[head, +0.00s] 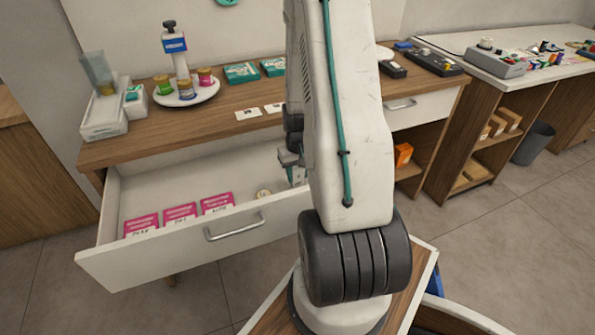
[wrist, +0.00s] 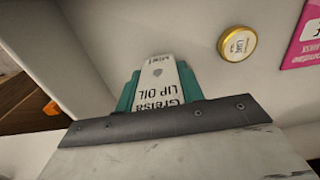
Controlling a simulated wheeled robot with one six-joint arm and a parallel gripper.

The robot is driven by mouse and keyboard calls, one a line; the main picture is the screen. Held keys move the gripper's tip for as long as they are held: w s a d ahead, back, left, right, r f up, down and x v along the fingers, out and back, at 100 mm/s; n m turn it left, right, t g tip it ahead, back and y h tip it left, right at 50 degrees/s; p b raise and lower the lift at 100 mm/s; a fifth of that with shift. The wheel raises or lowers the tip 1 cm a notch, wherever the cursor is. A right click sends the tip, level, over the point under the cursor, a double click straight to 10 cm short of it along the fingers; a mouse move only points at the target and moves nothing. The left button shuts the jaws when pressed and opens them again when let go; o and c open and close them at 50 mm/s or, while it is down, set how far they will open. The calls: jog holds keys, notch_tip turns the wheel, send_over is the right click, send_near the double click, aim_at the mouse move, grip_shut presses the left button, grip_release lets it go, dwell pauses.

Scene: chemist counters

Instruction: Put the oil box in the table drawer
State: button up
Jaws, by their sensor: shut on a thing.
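The oil box (wrist: 160,88) is a white box with dark "LIP OIL" lettering, seen in the wrist view between the teal fingers of my gripper (wrist: 160,90). My gripper is shut on it. The table drawer (head: 165,248) is pulled open in the head view, with a white front and a metal handle. My gripper (head: 292,172) is over the right part of the drawer, partly hidden by my arm. The box cannot be made out in the head view. In the wrist view the pale drawer floor (wrist: 200,18) lies behind the box; I cannot tell whether they touch.
Several pink boxes (head: 180,213) lie in the drawer's left and middle. A round gold-rimmed tin (head: 263,194) lies near my gripper; it also shows in the wrist view (wrist: 238,45). The wooden counter top (head: 225,110) above holds a round stand and green boxes.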

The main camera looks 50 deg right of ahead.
jog(key=shift+f, duration=0.2)
jog(key=o, duration=1.1)
jog(key=shift+c, duration=0.2)
notch_tip(320, 180, up, 13)
jog(key=shift+r, duration=0.1)
jog(key=w+a+r+n, duration=0.2)
jog(key=a+r, duration=0.7)
jog(key=a, duration=0.1)
jog(key=s+a+r+n, duration=0.1)
jog(key=s+a+r, duration=0.3)
jog(key=s+a, duration=0.1)
jog(key=s+a+r+n, duration=0.2)
jog(key=s+a+r, duration=0.2)
jog(key=a, duration=0.4)
jog(key=s+a+r+n+t, duration=0.1)
jog(key=s+a+r, duration=0.3)
jog(key=a, duration=0.3)
jog(key=shift+s+a+r, duration=0.15)
jog(key=shift+s, duration=0.65)
